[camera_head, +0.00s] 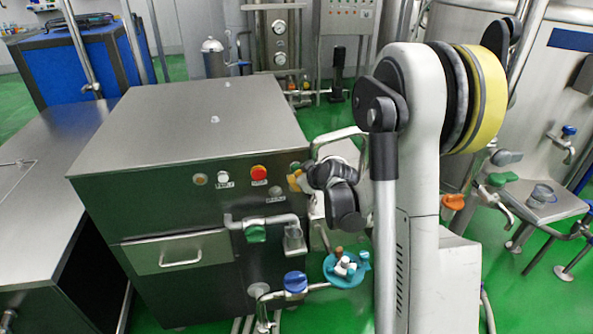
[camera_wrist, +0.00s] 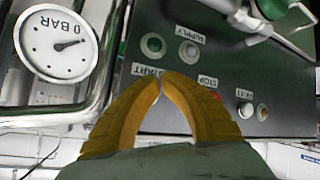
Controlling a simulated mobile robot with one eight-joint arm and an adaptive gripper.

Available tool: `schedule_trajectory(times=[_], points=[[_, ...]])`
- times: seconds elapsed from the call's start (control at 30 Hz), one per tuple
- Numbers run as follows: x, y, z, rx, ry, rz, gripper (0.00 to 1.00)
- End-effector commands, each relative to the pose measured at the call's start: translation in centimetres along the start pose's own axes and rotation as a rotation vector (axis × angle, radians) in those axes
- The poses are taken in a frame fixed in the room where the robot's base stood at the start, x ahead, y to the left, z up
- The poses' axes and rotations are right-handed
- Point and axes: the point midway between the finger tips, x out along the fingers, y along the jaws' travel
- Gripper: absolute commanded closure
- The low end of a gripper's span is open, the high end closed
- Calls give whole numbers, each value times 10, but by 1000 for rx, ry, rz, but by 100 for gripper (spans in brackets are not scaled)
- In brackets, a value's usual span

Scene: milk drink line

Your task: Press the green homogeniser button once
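The green button (camera_wrist: 152,45) is a round button in a pale ring on a dark panel in the wrist view, with a START label below it. My gripper (camera_wrist: 160,84) has curved yellow fingers that meet at the tips, with nothing seen between them. The tips appear just below the START label, apart from the green button in the picture; their distance from the panel is unclear. In the head view my gripper (camera_head: 295,181) is by the right edge of the steel machine's front (camera_head: 150,205).
A grey-white button (camera_wrist: 189,50) marked SUPPLY is beside the green one. A STOP label, partly hidden red and a white knob (camera_wrist: 247,109) are lower right. A pressure gauge (camera_wrist: 57,43) is at left. A red button (camera_head: 259,173) and pipe with green valve (camera_head: 256,233) are on the machine front.

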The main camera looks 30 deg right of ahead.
Motion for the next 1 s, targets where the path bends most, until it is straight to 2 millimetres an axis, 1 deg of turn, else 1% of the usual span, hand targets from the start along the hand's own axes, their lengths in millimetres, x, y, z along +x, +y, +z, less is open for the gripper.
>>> schedule_trajectory(times=[1.0], points=[[8,4,-4,0,0,0,100]])
